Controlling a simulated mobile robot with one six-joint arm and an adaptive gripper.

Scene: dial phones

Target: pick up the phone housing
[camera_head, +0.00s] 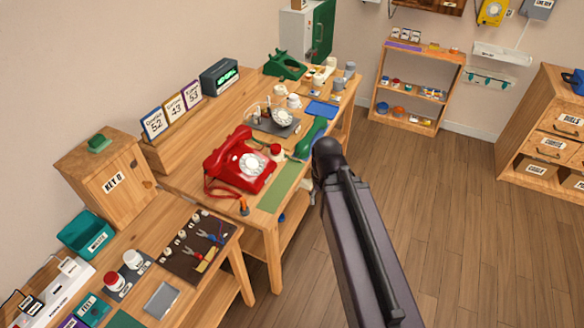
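A green phone housing (285,66), with no dial that I can make out, sits at the far end of the wooden workbench (215,115). A whole red dial phone (240,160) stands nearer on the same bench, with its handset on top and a red cord at its left. A green handset (311,137) lies by the bench's right edge. My dark arm rises from the bottom of the picture and ends beside that edge, near the green handset and well short of the green housing. My gripper cannot be made out.
A loose dial on a dark mat (264,127), a blue tray (321,109) and small jars crowd the bench between the red phone and green housing. A green mat (282,187) lies at the near right. The wooden floor (450,220) at right is open.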

